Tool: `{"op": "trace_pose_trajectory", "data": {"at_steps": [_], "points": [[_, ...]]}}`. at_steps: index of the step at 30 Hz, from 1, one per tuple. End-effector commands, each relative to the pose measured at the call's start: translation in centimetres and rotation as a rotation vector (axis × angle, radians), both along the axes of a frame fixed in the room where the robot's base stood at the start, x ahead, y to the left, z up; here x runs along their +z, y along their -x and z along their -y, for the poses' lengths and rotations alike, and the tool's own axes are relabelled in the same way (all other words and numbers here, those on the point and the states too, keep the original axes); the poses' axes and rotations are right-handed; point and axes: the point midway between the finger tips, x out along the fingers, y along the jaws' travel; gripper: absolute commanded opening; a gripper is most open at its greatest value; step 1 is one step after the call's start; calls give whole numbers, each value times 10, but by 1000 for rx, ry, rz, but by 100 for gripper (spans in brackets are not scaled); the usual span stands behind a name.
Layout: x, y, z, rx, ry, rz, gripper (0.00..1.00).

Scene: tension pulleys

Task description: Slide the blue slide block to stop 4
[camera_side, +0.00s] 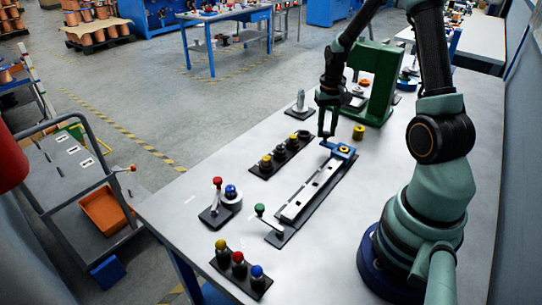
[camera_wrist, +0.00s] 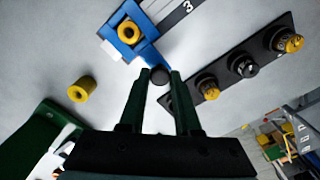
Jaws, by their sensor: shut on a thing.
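The blue slide block (camera_side: 344,151) sits at the far end of the slotted rail (camera_side: 313,189) in the side view. In the wrist view, the blue slide block (camera_wrist: 119,45) carries a yellow ring (camera_wrist: 129,33), and a blue arm runs from it to a dark round knob (camera_wrist: 160,76). My gripper (camera_wrist: 158,86) is shut on that knob, one finger on each side. In the side view my gripper (camera_side: 326,138) reaches down at the block's left edge. A "3" mark (camera_wrist: 188,6) shows on the dark rail plate. The mark for stop 4 cannot be made out.
A loose yellow spool (camera_side: 359,132) stands right of the rail's far end. A dark strip with several knobs (camera_side: 280,156) lies to the left. A green machine (camera_side: 375,82) stands behind. A green-knobbed lever (camera_side: 261,211) is at the rail's near end.

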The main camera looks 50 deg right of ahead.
Motion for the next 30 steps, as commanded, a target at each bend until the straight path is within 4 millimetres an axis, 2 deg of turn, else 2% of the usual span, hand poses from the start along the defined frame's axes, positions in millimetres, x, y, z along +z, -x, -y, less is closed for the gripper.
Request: {"op": "trace_pose_trajectory", "data": {"at_steps": [1,3,13,17,30], "points": [[1,-1,7,-14,11,13,36],[1,-1,7,-15,11,13,61],[1,0,5,-11,7,8,61],[11,-1,5,-10,9,12,61],[94,-1,5,-12,11,14,61]]}}
